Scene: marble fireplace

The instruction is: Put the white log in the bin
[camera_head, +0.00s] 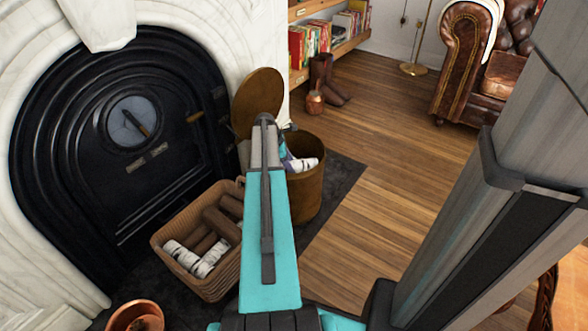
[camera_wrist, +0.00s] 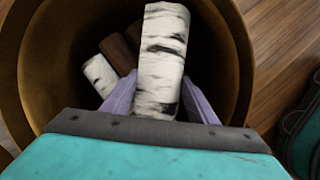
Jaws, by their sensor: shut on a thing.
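In the wrist view, my gripper (camera_wrist: 158,97) has its two purple fingers on either side of a white birch log (camera_wrist: 162,50) with black marks, shut on it. The log is over the mouth of the round brown bin (camera_wrist: 242,60). Inside the bin lie another white log (camera_wrist: 98,72) and a brown log (camera_wrist: 120,50). In the head view, the bin (camera_head: 310,190) stands right of the fireplace, and my arm hides part of it. A white log end (camera_head: 304,165) shows at its mouth; I cannot tell whether it is the held one.
A wicker basket (camera_head: 172,272) with brown and white logs stands on the dark hearth, left of my arm. The black fireplace (camera_head: 70,150) is behind it. A round brown lid (camera_head: 257,88) stands upright behind the bin. Wood floor (camera_head: 385,165) is clear to the right.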

